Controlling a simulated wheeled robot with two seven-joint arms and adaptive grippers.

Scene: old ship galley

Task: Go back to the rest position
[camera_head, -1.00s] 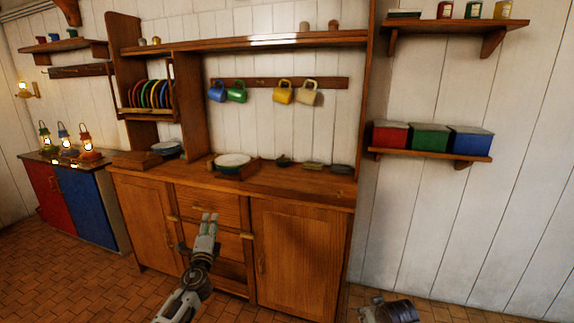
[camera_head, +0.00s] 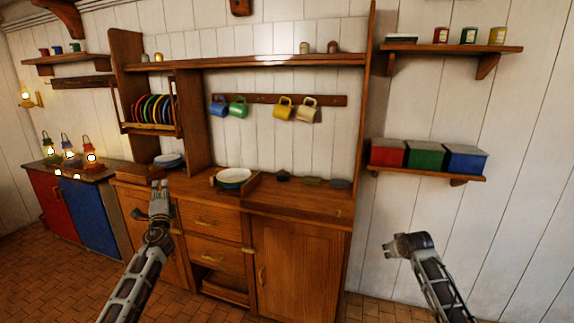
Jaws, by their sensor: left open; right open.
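My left gripper (camera_head: 159,186) is raised in front of the left part of the wooden dresser (camera_head: 300,250), with its arm coming up from the bottom left. It is open and nothing shows between its fingers. My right gripper (camera_head: 390,248) is at the right, in front of the white plank wall. It points left, is open, and shows nothing held. Neither gripper appears to touch anything, though the left one overlaps the dresser front in the picture.
Mugs (camera_head: 283,107) hang above. Red, green and blue boxes (camera_head: 424,156) sit on the right shelf. Lanterns (camera_head: 91,157) stand on the left cabinet (camera_head: 85,213).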

